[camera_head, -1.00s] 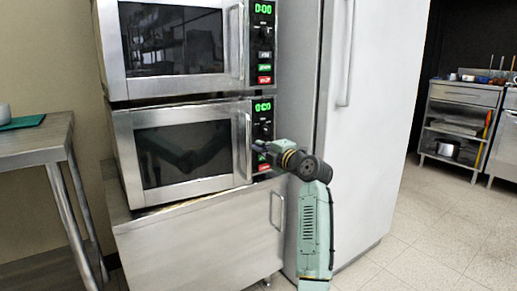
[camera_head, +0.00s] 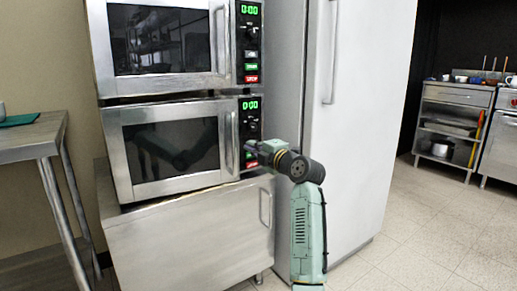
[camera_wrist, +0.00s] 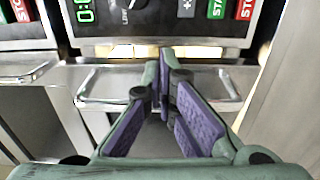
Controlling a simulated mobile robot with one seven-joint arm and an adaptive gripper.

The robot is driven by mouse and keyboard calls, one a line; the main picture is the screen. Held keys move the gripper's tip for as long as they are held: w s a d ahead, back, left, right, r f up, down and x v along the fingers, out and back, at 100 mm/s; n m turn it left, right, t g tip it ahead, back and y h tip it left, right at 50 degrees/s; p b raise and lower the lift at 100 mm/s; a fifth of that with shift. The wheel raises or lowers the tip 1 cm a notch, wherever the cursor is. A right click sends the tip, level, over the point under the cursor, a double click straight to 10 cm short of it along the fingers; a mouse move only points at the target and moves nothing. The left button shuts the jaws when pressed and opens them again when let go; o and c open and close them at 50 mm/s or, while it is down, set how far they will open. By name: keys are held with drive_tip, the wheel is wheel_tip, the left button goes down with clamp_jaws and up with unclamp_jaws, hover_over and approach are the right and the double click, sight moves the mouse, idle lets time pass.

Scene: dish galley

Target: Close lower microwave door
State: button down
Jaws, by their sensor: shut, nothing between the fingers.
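The lower microwave (camera_head: 112,160) stands under another microwave on a metal cabinet. Its door (camera_head: 130,194), with a dark window and upright handle (camera_head: 228,142), appears flush with the front or very nearly so; a small gap cannot be ruled out. My gripper (camera_head: 250,147) is at the lower part of its control panel (camera_head: 250,112), right of the handle; contact cannot be told. In the wrist view, my gripper (camera_wrist: 163,72) has its purple-padded fingers together at the tips, empty, below a panel (camera_wrist: 150,22) with a knob and buttons.
The upper microwave (camera_head: 165,82) sits directly above. The cabinet (camera_head: 185,245) below has a protruding handle (camera_head: 265,208). A tall white refrigerator (camera_head: 365,130) stands close on the right, and a metal table (camera_head: 30,140) on the left. Floor (camera_head: 430,235) is clear at the right.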

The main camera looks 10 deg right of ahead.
drive_tip(key=d, duration=0.9)
drive_tip(key=m+t+h+p, duration=0.1)
drive_tip(key=m+h+p, duration=0.5)
drive_tip(key=m+p, duration=1.65)
approach(233, 143)
drive_tip(key=shift+n, duration=0.45)
drive_tip(key=w+p, duration=0.4)
drive_tip(key=w, duration=0.1)
drive_tip(key=shift+w+a+f, duration=0.1)
drive_tip(key=shift+w, duration=0.3)
drive_tip(key=shift+w+f, duration=0.1)
drive_tip(key=shift+w, duration=0.45)
